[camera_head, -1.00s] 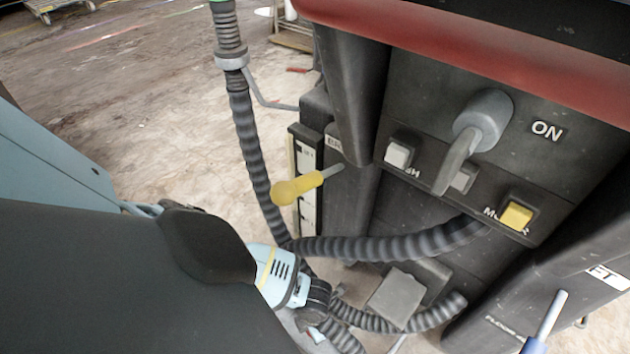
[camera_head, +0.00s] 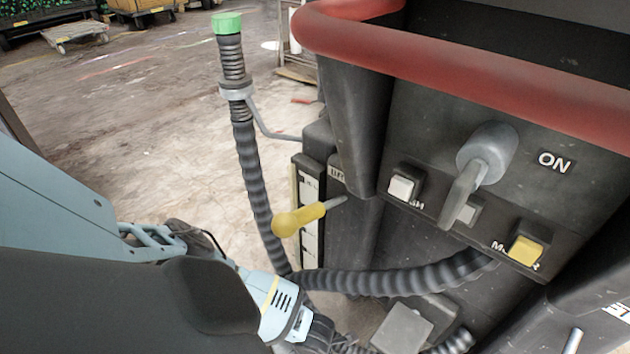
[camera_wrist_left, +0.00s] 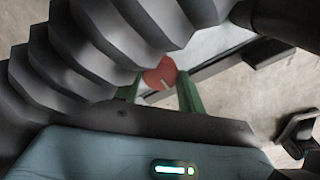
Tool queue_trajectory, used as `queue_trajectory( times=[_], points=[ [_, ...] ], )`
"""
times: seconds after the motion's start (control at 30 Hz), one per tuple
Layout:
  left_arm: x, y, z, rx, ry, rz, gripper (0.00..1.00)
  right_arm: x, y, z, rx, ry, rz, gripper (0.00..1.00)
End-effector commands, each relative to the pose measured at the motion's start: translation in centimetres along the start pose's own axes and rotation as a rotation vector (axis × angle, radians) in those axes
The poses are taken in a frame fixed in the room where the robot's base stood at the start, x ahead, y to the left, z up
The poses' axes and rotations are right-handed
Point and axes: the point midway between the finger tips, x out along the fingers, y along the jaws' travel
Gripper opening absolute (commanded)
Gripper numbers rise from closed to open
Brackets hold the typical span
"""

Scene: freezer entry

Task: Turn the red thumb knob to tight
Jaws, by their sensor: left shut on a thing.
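The red thumb knob (camera_wrist_left: 160,73) shows in the left wrist view, with a short pale mark on its face. The green fingers of my left gripper (camera_wrist_left: 158,92) stand on either side of it and are shut on it. Ribbed dark hose covers the upper left of that view and hides part of the surroundings. In the head view my left arm comes in from the left and its wrist reaches down beside the machine. The fingertips and the knob are hidden there. My right gripper is not in view.
A black machine panel with a grey rotary switch (camera_head: 486,150), white button (camera_head: 403,188) and yellow button (camera_head: 525,250) stands at right under a red rim (camera_head: 450,60). A yellow-handled lever (camera_head: 298,218) and a green-capped ribbed hose (camera_head: 248,150) stand near my arm. Open floor lies behind.

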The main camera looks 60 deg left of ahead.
Motion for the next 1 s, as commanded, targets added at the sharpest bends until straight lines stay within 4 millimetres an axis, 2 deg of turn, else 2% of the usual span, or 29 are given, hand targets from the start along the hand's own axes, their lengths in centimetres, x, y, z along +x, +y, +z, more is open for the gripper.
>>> queue_trajectory(
  times=[0.2, 0.23, 0.37, 0.73, 1.0],
  points=[
    [0.0, 0.1, 0.0, 0.003, -0.001, 0.002, 0.17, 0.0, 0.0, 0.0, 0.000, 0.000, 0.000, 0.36],
    [0.0, 0.1, 0.0, 0.003, -0.001, 0.002, 0.43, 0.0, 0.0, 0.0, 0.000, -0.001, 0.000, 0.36],
    [0.0, 0.1, 0.0, 0.002, -0.001, 0.002, 0.60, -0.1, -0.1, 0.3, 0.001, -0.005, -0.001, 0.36],
    [-0.6, 0.0, 0.0, 0.001, -0.001, 0.001, 0.61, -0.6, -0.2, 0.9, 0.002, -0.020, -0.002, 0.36],
    [-4.8, 0.1, 0.1, 0.002, -0.005, 0.002, 0.61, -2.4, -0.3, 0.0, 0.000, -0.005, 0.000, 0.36]
  ],
)
